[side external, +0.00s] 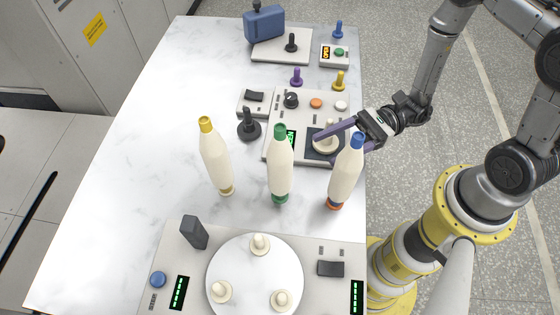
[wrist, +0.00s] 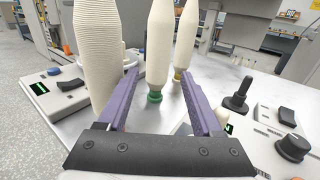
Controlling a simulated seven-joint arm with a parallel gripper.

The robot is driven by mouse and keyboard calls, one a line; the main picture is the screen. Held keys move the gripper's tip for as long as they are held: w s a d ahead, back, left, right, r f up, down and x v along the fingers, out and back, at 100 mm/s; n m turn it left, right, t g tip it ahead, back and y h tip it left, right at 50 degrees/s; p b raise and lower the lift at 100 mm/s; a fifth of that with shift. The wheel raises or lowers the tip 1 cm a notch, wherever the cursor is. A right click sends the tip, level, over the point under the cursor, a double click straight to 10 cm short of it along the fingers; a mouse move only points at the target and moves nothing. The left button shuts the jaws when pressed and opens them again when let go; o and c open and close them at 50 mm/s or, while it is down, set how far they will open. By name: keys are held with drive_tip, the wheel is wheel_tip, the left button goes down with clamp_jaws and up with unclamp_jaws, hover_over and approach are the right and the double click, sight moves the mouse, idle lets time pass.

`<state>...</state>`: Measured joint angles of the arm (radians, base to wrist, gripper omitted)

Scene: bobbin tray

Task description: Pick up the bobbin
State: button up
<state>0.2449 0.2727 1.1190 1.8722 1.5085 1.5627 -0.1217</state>
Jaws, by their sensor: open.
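Three tall cream bobbins stand upright on the white table in the side view. One has a yellow top (side external: 215,160), one a green top (side external: 280,168), and one a blue top and orange foot (side external: 345,175). My gripper (side external: 340,145) is open and empty, close to the blue-topped bobbin. In the wrist view, the nearest bobbin (wrist: 95,50) stands outside the left finger, its foot hidden. The green-footed bobbin (wrist: 160,45) shows between the open fingers (wrist: 157,75), farther off. The yellow-footed bobbin (wrist: 187,40) is beyond it, near the right fingertip.
A control panel with a cream joystick (side external: 326,139) lies behind the bobbins. A black knob (side external: 249,125) stands left of it. A panel with a round white turntable (side external: 255,270) and small cream pegs is in front. The table's left side (side external: 130,150) is clear.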

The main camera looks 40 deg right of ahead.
sight(279, 171)
drive_tip(key=shift+w+a, duration=0.35)
drive_tip(key=shift+a, duration=1.7)
drive_tip(key=shift+w+a, duration=0.3)
drive_tip(key=shift+a, duration=1.7)
drive_tip(key=shift+w+a, duration=0.35)
drive_tip(key=shift+a, duration=1.7)
clamp_jaws()
